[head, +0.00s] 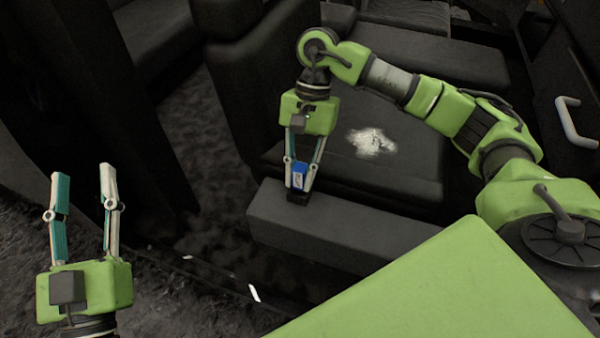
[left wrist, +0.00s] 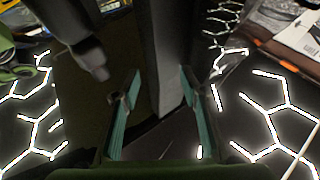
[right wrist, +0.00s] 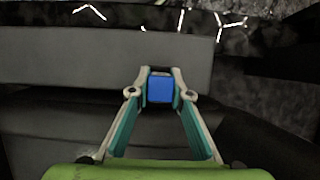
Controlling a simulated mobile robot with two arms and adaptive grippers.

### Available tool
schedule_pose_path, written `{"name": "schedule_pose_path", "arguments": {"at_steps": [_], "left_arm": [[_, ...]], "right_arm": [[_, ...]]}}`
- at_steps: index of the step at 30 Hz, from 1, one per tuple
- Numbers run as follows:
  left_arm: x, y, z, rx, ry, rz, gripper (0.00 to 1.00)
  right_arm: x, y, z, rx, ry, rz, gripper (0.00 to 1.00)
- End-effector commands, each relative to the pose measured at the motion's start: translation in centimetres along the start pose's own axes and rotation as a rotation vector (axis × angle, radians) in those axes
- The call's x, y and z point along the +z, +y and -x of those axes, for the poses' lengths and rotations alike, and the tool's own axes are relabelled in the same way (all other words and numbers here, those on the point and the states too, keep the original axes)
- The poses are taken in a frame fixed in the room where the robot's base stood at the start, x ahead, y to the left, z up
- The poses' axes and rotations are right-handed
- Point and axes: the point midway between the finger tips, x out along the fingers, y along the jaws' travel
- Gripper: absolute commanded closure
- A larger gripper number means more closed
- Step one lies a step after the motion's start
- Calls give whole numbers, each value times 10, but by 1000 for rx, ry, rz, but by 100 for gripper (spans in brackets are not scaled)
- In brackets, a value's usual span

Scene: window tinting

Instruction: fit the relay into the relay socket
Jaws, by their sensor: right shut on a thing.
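The relay is a small blue block (head: 299,176) with a pale label on one side. My right gripper (head: 299,184) is shut on it, and the blue top also shows between the fingers in the right wrist view (right wrist: 160,88). The relay socket looks to be the small black block (head: 298,198) directly below the relay, at the end of a long dark grey box. I cannot tell from these views whether the relay touches the socket or is seated in it. My left gripper (head: 83,190) is open and empty, off to the left, far from the relay.
The dark grey box (head: 330,235) lies along the front of a dark car seat (head: 395,170). A whitish patch (head: 370,142) is on the seat. A grey door handle (head: 574,122) is at the far right. Dark carpeted floor (head: 200,150) lies between my grippers.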

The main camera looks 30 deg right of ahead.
Motion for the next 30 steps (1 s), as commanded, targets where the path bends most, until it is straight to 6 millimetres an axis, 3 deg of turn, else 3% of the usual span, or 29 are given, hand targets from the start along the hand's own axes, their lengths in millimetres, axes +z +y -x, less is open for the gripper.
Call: {"name": "schedule_pose_path", "arguments": {"at_steps": [19, 30], "left_arm": [[-20, 3, -1, 6, 91, 3, 60], [-20, 3, -1, 6, 89, 3, 60]], "right_arm": [[0, 0, 0, -1, 0, 0, 100], [0, 0, 0, 0, 0, 0, 100]]}}
